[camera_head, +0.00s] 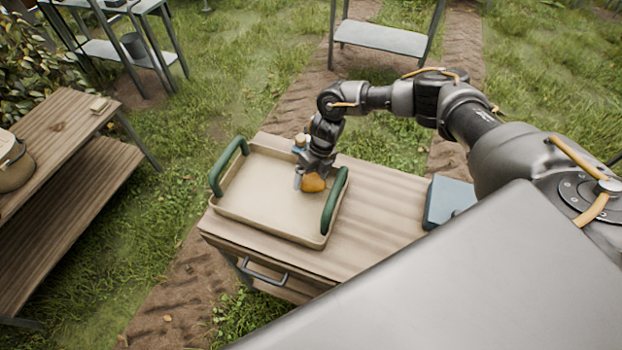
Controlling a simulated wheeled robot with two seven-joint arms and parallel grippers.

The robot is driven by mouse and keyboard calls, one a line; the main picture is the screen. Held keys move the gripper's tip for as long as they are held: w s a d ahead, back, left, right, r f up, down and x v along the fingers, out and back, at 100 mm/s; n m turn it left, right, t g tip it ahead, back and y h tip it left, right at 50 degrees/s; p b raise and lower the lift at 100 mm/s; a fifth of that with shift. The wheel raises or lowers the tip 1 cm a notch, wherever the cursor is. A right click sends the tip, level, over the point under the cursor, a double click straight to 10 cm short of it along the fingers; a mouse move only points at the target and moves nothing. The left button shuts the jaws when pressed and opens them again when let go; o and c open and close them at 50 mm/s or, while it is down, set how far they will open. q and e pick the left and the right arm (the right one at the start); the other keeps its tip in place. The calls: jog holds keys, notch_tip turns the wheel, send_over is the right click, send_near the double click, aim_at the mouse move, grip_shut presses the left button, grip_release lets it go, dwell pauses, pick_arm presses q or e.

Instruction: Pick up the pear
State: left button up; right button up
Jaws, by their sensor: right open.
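The pear (314,183) is a yellow-orange fruit in the beige tray with green handles (262,227), near the tray's right rear part. The tray lies on a wooden table. My right gripper (305,182) is open and points down at the pear from above, with one finger showing at its left side. The gripper hides the upper part of the pear, and I cannot tell whether the fingers touch it. My left gripper is not in view.
A blue-grey box (447,202) lies on the right part of the wooden table (385,213). A small jar-like item (300,141) stands just behind the tray. A wooden bench (62,150) with a basket is at left. Metal shelves stand on the grass behind.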

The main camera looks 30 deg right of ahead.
jog(key=shift+f, duration=0.1)
jog(key=c, duration=1.2)
